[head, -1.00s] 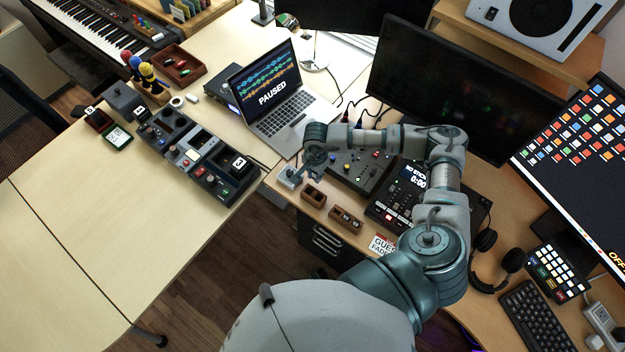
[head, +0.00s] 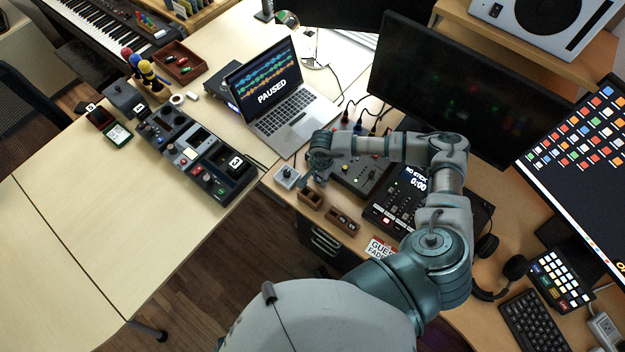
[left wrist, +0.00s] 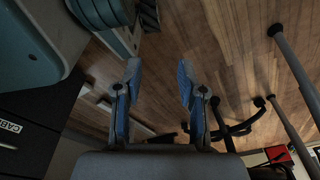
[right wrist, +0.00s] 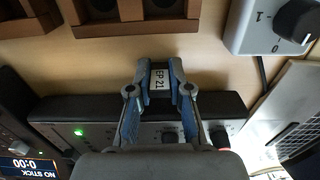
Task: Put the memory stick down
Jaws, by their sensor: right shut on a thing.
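My right gripper (right wrist: 160,75) is shut on the memory stick (right wrist: 160,84), a small dark piece with a white label reading "EP 21". In the right wrist view the stick shows over bare desk at the edge of the dark mixer; I cannot tell its height. In the head view my right gripper (head: 308,180) is between the white knob box and a small wooden holder (head: 311,198); the stick is too small to make out there. The same holder (right wrist: 108,28) shows two dark compartments in the right wrist view. My left gripper (left wrist: 159,82) is open and empty above the wooden floor.
The white knob box (head: 287,177) is left of my right gripper. A second wooden holder (head: 343,220) stands nearer the desk's front. The mixer (head: 360,172) and a recorder reading "NO STICK" (head: 400,195) lie to the right. The laptop (head: 285,100) is behind.

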